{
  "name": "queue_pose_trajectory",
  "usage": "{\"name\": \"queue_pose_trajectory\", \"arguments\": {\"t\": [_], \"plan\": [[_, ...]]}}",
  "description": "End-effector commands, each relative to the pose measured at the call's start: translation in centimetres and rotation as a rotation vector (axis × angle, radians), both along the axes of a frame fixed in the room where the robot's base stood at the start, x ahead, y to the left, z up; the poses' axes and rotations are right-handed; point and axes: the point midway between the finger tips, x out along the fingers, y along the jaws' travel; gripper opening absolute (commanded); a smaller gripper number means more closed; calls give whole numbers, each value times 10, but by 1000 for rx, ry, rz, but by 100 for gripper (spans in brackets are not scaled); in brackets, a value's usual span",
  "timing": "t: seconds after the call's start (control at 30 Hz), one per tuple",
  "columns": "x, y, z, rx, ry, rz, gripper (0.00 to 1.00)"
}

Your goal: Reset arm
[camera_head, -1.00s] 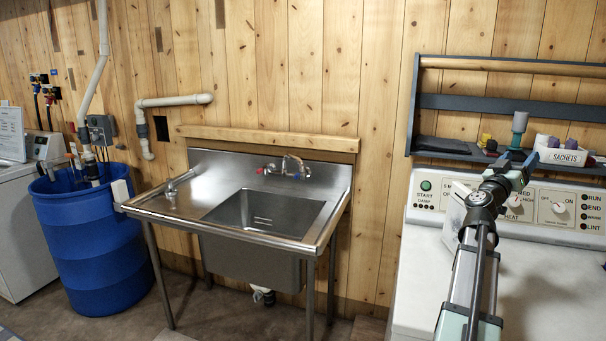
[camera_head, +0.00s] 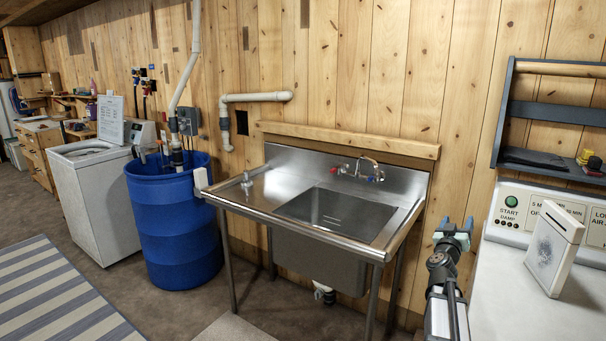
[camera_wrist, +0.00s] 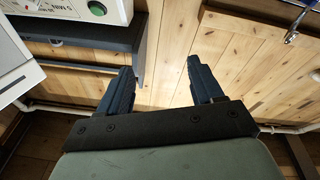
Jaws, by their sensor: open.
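My gripper (camera_head: 454,231) is at the right of the head view, at the end of my arm, between the steel sink and the white dryer. In the wrist view my gripper (camera_wrist: 160,88) shows two dark fingers spread apart with nothing between them. Wooden wall planks show past the fingertips. It touches nothing that I can see.
The steel sink (camera_head: 285,222) stands left of my gripper. The white dryer (camera_head: 510,295) is to the right, with a white box-like item (camera_head: 552,252) on top. A blue barrel (camera_head: 172,225), a white washer (camera_head: 95,200) and a striped rug (camera_head: 60,295) lie further left.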

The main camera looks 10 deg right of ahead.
Motion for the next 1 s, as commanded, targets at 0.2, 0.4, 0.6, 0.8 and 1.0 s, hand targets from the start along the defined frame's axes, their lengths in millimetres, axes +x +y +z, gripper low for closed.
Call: {"name": "queue_pose_trajectory", "arguments": {"t": [0.2, 0.4, 0.6, 0.8, 1.0], "plan": [[38, 75, -108, 126, 144, 229, 66], [49, 141, -199, 257, 286, 396, 66], [40, 211, -290, 404, 452, 530, 66], [5, 283, -384, 572, 656, 632, 66], [-53, 348, -468, 741, 887, 679, 66]]}}
